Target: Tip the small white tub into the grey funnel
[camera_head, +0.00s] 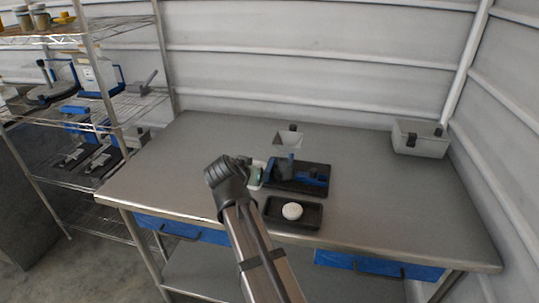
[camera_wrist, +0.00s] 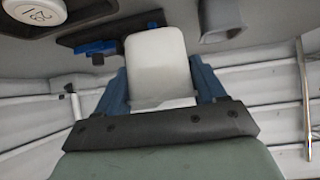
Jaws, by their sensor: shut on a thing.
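The small white tub (camera_wrist: 158,62) is between the two blue fingers of my gripper (camera_wrist: 158,72) in the wrist view. My gripper is shut on it. The wrist view is upside down, with the table at the top and the wall below. The tub's opening and contents cannot be made out. The grey funnel (camera_head: 288,139) stands toward the back middle of the table in the head view. A grey piece that looks like the funnel (camera_wrist: 220,20) shows at the top right of the wrist view, apart from the tub. In the head view my arm hides most of my gripper.
A black tray with blue parts (camera_head: 313,182) lies in front of the funnel. A smaller black tray (camera_head: 274,214) holds a white round piece (camera_head: 292,211). A grey bin (camera_head: 420,143) stands at the back right. The table's right side is clear. Wire shelves (camera_head: 135,105) stand at left.

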